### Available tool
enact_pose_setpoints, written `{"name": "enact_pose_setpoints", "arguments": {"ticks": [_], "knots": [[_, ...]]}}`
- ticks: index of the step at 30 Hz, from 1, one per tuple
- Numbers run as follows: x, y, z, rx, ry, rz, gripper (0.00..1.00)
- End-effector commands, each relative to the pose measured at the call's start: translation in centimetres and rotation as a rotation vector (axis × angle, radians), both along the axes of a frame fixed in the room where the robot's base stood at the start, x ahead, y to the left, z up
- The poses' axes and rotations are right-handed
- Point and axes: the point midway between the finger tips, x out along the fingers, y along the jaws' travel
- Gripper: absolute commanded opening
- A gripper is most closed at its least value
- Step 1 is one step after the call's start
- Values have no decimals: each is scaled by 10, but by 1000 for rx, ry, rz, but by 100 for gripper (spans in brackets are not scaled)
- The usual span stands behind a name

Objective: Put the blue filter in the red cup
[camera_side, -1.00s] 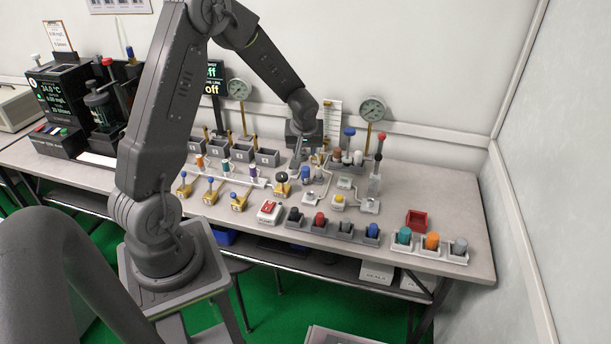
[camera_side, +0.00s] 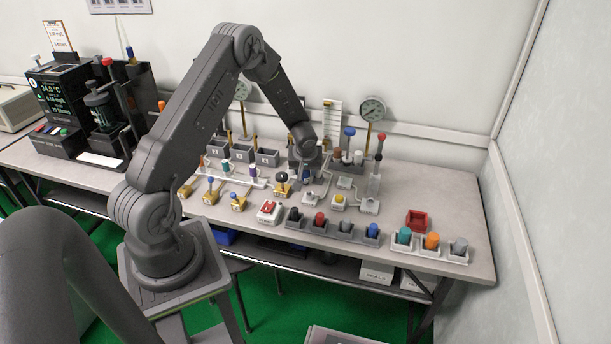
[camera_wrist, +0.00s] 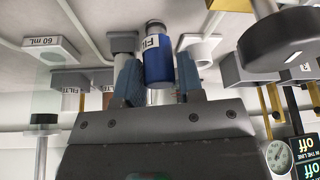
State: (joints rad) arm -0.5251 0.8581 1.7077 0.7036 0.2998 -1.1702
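The blue filter (camera_wrist: 158,62) is a blue cylinder with a white label, between the two fingers of my gripper (camera_wrist: 157,80) in the wrist view. In the side view the blue filter (camera_side: 306,174) is partly hidden under my gripper (camera_side: 306,163), low over the white fittings. The fingers lie close along both sides of it; whether they press on it cannot be told. A red item (camera_side: 319,219) sits in the row of holders at the table's front; its shape is too small to make out. A red open-topped box (camera_side: 418,221) stands further right.
Black, grey and blue items share the front row; teal (camera_side: 403,237), orange (camera_side: 432,241) and grey items stand in a white tray at right. A red-knobbed rod (camera_side: 379,160) and a gauge (camera_side: 372,108) rise right of my gripper. White tubing runs around the filter.

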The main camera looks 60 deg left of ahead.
Motion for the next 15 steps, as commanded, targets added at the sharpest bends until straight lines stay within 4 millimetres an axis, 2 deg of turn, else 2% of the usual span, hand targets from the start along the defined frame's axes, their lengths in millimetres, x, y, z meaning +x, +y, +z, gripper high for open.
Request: {"name": "enact_pose_setpoints", "arguments": {"ticks": [5,15], "knots": [[0,0,0,1,0,0,35],[0,0,0,0,0,0,3]]}}
